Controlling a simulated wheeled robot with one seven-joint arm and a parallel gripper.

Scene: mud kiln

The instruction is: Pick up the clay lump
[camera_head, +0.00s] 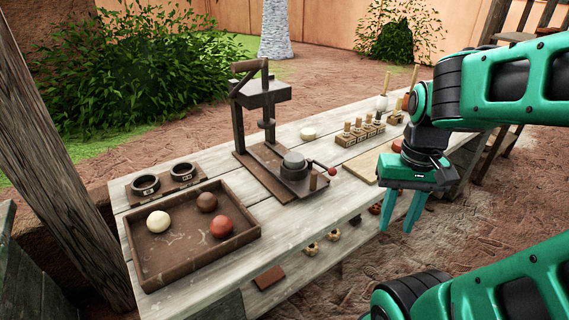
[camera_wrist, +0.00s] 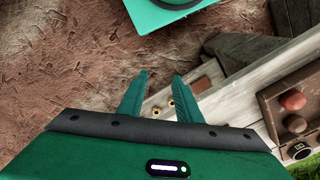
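Three round lumps lie in a brown wooden tray (camera_head: 150,278) at the table's left end: a cream lump (camera_head: 158,221), a dark brown lump (camera_head: 207,202) and a red-brown lump (camera_head: 221,226). I cannot tell which one the task calls the clay lump. In the wrist view, part of the tray shows at the right edge with the red-brown lump (camera_wrist: 292,101) and the brown lump (camera_wrist: 295,123). My gripper (camera_head: 401,212) is open and empty, fingers pointing down, beyond the table's front edge and well right of the tray. Its fingers (camera_wrist: 158,97) also show apart in the wrist view.
A dark lever press (camera_head: 265,120) stands on the table between the tray and my gripper. Two small cups (camera_head: 146,184) in a holder sit behind the tray. Wooden stamps (camera_head: 360,131) and a pale board (camera_head: 372,163) lie farther right. Small items sit on a lower shelf.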

